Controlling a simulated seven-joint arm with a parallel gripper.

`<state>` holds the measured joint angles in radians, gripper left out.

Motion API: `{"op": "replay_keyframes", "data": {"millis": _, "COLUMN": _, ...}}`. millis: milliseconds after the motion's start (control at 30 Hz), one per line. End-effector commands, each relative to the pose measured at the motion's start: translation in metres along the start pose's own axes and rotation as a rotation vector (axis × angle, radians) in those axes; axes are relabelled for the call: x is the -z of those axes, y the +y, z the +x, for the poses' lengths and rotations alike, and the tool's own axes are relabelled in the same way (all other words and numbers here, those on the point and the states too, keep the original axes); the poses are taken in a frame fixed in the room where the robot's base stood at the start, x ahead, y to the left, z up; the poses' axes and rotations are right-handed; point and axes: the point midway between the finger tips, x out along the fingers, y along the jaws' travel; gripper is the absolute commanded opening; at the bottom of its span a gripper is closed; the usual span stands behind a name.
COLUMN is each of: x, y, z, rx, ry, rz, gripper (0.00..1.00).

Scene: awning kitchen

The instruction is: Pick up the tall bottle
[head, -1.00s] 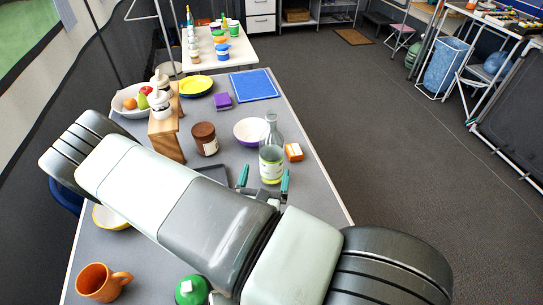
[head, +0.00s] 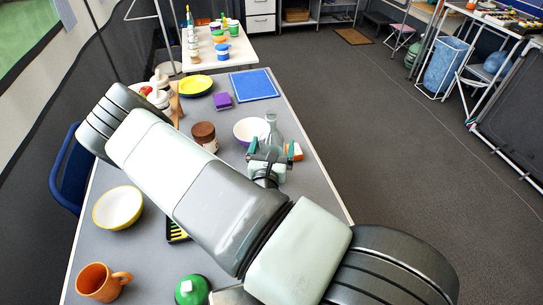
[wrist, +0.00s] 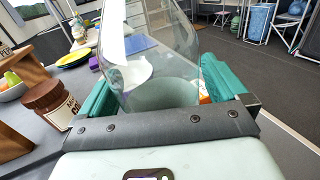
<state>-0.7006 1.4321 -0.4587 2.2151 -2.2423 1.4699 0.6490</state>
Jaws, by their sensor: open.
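The tall bottle (head: 272,130) is clear glass with a narrow neck and stands upright on the grey table. In the head view my gripper (head: 268,158) covers its lower part. In the wrist view the glass bottle (wrist: 152,70) fills the space between the two green fingers of my gripper (wrist: 158,88). One finger is on each side of it. The jaws are open around it, and I cannot tell whether either finger touches the glass.
A brown jar (head: 204,136) stands left of the bottle. A white and purple bowl (head: 246,128) is just behind, and an orange box (head: 295,151) is close on the right. A blue mat (head: 253,84) lies at the table's far end.

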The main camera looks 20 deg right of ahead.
Motion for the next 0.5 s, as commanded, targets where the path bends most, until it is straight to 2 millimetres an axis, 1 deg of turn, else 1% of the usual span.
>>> {"op": "replay_keyframes", "data": {"millis": 67, "x": 0.0001, "y": 0.0000, "z": -0.0003, "rx": 0.000, "ry": 0.000, "rz": 0.000, "gripper": 0.99}}
{"op": "replay_keyframes", "data": {"millis": 400, "x": 0.0002, "y": 0.0001, "z": -0.0006, "rx": 0.000, "ry": 0.000, "rz": 0.000, "gripper": 0.47}}
{"op": "replay_keyframes", "data": {"millis": 467, "x": 0.0002, "y": 0.0000, "z": -0.0006, "rx": 0.000, "ry": 0.000, "rz": 0.000, "gripper": 0.38}}
{"op": "replay_keyframes", "data": {"millis": 500, "x": -0.0002, "y": 0.0000, "z": -0.0005, "rx": 0.000, "ry": -0.001, "rz": 0.001, "gripper": 0.35}}
